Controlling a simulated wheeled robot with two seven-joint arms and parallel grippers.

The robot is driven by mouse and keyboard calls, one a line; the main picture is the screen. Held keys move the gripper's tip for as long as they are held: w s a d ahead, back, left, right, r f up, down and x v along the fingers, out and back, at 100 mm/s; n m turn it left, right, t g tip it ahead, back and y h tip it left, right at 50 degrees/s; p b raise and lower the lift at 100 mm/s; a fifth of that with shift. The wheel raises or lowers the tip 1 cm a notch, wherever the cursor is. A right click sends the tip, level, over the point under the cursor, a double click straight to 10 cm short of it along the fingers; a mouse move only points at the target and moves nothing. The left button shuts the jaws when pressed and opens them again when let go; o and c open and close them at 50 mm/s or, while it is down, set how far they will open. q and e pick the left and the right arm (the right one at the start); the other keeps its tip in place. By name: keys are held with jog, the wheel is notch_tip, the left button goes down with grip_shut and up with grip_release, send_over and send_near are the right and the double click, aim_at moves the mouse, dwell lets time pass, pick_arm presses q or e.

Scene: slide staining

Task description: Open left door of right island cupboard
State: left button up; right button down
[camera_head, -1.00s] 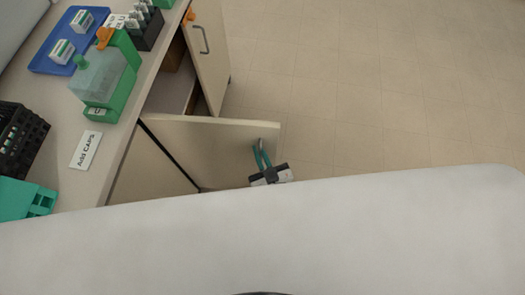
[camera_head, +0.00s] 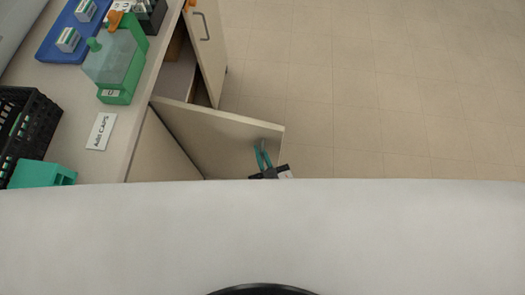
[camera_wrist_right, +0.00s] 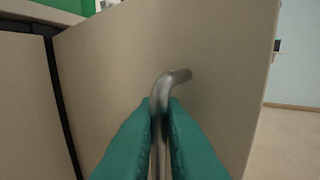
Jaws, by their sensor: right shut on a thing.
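The cupboard's near door (camera_head: 215,137), a beige panel, stands swung well out from the island's front in the head view. Its outer face also fills much of the right wrist view (camera_wrist_right: 120,62). My right gripper (camera_head: 262,152), with teal fingers, is at the door's outer face near its free edge. In the wrist view its fingers (camera_wrist_right: 162,108) are shut on the metal bar handle (camera_wrist_right: 170,82), whose bent top shows above them. My left gripper is not in view.
The cupboard's far door (camera_head: 209,55) also stands open, with its own handle. A shelf (camera_head: 176,80) shows inside. The counter holds a green container (camera_head: 122,85), blue tray (camera_head: 48,48) and black rack (camera_head: 42,115). Tiled floor (camera_head: 400,95) to the right is clear.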

jog(key=c, duration=1.9)
grip_release()
jog(key=shift+a, duration=0.1)
jog(key=b+v, duration=0.1)
jog(key=v, duration=1.1)
jog(key=shift+r, duration=0.1)
